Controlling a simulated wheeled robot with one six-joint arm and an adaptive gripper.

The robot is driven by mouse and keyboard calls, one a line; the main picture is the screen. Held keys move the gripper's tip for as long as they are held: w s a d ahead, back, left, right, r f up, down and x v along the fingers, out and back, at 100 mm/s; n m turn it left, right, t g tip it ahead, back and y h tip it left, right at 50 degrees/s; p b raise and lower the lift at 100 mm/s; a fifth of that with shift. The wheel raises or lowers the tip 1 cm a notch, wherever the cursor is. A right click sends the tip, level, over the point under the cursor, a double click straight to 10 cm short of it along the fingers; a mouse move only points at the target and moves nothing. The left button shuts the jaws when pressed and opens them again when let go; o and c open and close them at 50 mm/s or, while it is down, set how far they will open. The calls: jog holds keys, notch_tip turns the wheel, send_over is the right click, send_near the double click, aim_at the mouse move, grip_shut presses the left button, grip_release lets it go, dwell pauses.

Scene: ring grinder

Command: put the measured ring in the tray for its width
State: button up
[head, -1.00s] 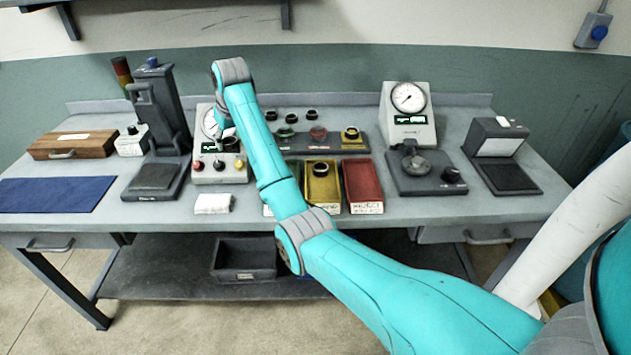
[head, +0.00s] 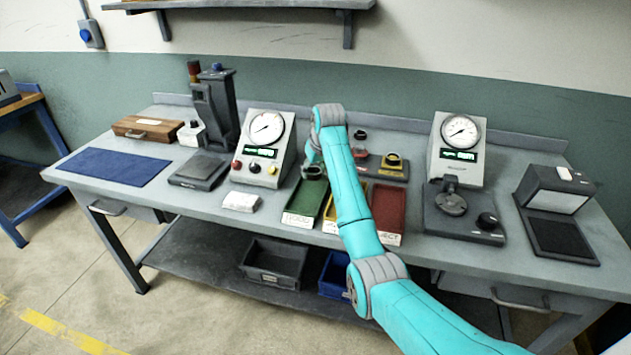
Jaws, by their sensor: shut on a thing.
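My gripper (head: 312,160) points down over the back end of the green tray (head: 301,206), seen in the head view. It is shut on a dark ring (head: 314,172). I cannot tell whether the ring touches the tray. The green tray's front label seems to read GOOD. The yellow tray (head: 331,212) stands beside it, largely hidden by my arm. The red tray (head: 388,209), its label partly covered but ending in JECT, is to the right of my arm.
A dial gauge with coloured buttons (head: 262,150) stands left of the trays. Another dial gauge (head: 459,150) and a box with a screen (head: 558,205) are to the right. Several rings sit on a stand (head: 385,170) behind the trays. A white block (head: 241,201) lies near the front edge.

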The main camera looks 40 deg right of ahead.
aim_at(312, 185)
jog(key=shift+f, duration=1.9)
jog(key=o, duration=1)
jog(key=shift+f, duration=0.15)
jog(key=shift+o, duration=0.2)
jog(key=v, duration=1.2)
jog(key=shift+s, duration=0.2)
